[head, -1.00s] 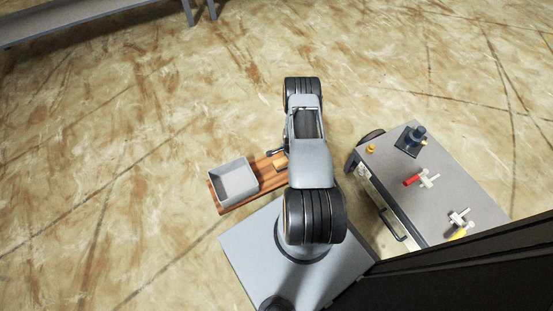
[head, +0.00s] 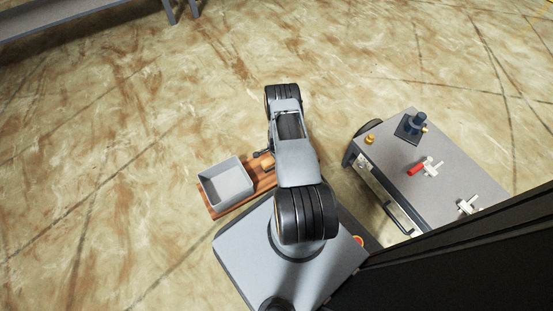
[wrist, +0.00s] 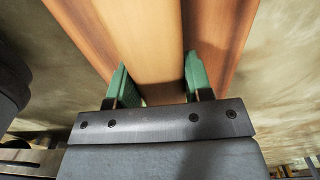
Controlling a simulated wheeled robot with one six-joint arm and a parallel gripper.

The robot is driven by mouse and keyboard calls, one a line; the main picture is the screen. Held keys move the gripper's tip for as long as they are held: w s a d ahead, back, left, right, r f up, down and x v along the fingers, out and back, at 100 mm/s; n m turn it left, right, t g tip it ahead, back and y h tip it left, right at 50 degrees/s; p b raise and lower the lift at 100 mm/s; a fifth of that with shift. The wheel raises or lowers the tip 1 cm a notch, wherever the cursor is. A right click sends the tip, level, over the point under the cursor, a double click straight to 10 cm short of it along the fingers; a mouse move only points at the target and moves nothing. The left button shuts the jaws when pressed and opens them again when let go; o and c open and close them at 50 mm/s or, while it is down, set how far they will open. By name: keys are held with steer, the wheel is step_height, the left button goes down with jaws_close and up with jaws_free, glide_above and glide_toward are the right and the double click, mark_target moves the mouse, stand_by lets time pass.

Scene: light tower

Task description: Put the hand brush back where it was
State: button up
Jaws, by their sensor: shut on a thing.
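The hand brush shows in the wrist view as a smooth, light wooden handle (wrist: 150,40) between my gripper's green fingertips (wrist: 157,82). My gripper is shut on it. The bristles are not in sight. A reddish-brown wooden board (wrist: 225,40) lies behind the handle in the wrist view. In the head view the board (head: 222,211) lies left of my arm, with a small tan piece, likely the brush, (head: 268,163) showing over it beside the arm. My arm hides most of the gripper there. I cannot tell whether the brush touches the board.
A grey open bin (head: 226,184) sits on the left part of the board. A grey cart (head: 452,165) stands at right, with a dark blue device, a red-handled clamp (head: 416,168) and a small brass piece on top. A bench (head: 60,22) is at upper left. Open floor lies between.

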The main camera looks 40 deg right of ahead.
steer(key=shift+f+b, duration=0.15)
steer(key=shift+b, duration=0.15)
steer(key=o, duration=1.2)
